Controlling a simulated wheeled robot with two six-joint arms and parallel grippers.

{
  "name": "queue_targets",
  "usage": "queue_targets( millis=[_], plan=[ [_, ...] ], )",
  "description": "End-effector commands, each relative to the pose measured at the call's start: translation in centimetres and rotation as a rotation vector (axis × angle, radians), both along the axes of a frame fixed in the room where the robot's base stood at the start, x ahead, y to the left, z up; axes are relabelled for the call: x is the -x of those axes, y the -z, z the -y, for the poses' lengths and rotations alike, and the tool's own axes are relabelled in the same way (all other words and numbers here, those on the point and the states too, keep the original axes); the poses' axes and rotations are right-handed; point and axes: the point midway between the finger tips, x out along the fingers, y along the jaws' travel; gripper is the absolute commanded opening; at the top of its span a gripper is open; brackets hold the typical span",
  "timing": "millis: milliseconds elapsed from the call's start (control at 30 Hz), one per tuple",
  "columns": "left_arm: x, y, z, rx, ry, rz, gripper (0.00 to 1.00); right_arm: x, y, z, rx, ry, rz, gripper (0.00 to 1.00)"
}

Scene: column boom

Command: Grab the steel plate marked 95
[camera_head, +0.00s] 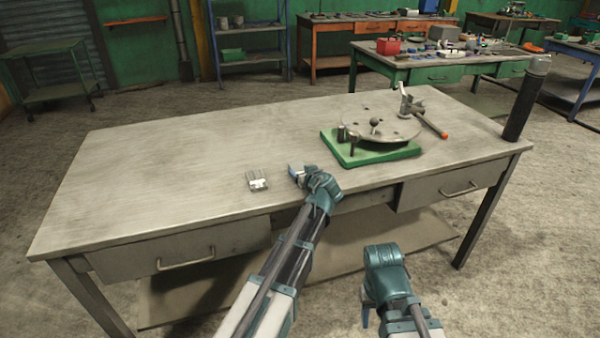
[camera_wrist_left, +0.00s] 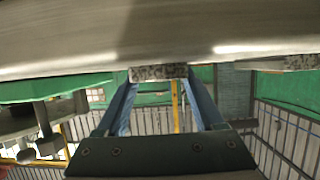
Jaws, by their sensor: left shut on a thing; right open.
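My left gripper (camera_head: 298,172) is low over the near part of the grey table, between a small steel plate and the green fixture. In the left wrist view its two blue fingers are shut on a small speckled grey plate (camera_wrist_left: 158,72), which lies close against the tabletop. I cannot read a number on it. Another small steel plate (camera_head: 257,180) lies on the table to the left of my left gripper. No number can be read on it either. My right gripper (camera_head: 366,310) hangs low in front of the table, open, its fingers mostly hidden.
A green base with a round grey disc (camera_head: 372,128) stands on the table (camera_head: 180,150), right of my left gripper. A hammer (camera_head: 432,122) with an orange end lies at the disc's right. A dark cylinder (camera_head: 522,105) stands at the right edge. The table's left half is clear.

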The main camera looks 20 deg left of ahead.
Motion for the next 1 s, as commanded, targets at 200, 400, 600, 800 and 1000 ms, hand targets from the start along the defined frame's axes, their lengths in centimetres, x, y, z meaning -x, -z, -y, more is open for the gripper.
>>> queue_targets(
  millis=[200,400,600,800,1000],
  plan=[
    [0.0,0.0,0.0,0.000,0.000,0.000,0.01,0.0,0.0,0.0,0.000,0.000,0.000,0.50],
    [0.0,0.0,0.0,-0.002,0.001,0.001,0.00,0.0,0.0,0.0,0.000,0.000,0.000,0.50],
    [0.0,-0.1,0.0,-0.001,0.001,0.001,0.00,0.0,0.0,0.0,0.000,0.000,0.000,0.50],
    [0.0,-0.8,0.0,-0.001,0.001,0.001,0.00,0.0,-0.8,0.0,0.000,0.000,0.000,0.50],
    [0.0,-2.5,0.0,-0.002,0.001,0.001,0.00,0.0,-2.5,0.0,0.000,0.000,0.000,0.50]
  ],
)
